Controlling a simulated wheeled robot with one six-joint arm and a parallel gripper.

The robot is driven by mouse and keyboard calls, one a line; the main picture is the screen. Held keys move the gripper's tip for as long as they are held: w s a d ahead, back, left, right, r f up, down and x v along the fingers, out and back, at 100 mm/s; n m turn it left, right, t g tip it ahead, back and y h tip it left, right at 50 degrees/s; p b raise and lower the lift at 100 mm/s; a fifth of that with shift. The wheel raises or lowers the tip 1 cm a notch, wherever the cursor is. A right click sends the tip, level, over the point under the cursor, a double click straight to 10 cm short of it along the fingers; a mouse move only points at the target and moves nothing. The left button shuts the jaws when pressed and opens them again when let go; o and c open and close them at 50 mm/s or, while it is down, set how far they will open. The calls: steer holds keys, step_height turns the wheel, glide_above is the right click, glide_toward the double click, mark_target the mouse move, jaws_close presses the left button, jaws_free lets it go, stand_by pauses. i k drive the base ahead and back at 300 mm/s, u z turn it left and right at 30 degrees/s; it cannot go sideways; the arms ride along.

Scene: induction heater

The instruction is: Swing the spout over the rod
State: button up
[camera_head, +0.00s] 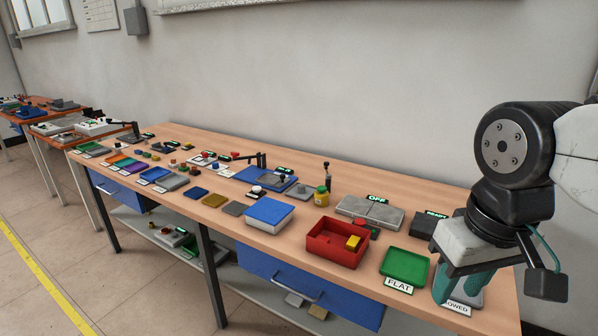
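A black bent arm that looks like the spout (257,160) stands at the back of a blue tray (247,175) in the middle of the bench. A thin dark upright post (327,176) stands to its right on a small grey block. I cannot tell which piece is the rod, as the parts there are too small. My gripper (466,287) hangs at the right end of the bench, far from the spout, with its teal fingers pointing down and apart. Nothing shows between them. The gripper hides part of a grey tray with a label ending in "OWED" (461,307).
A red box (337,251) holding a yellow block (353,243), a green tray labelled "FLAT" (405,264) and a grey unit with an "OFF" display (370,211) lie left of my gripper. A yellow jar (321,197) stands near the post. Several small items crowd the bench's left half.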

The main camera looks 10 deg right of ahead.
mark_target(328, 176)
steer(key=u, duration=0.4)
steer(key=k, duration=0.9)
steer(key=u, duration=0.85)
steer(key=i, duration=1.85)
steer(key=z, duration=1.3)
steer(key=i, duration=0.65)
steer(key=z, duration=0.65)
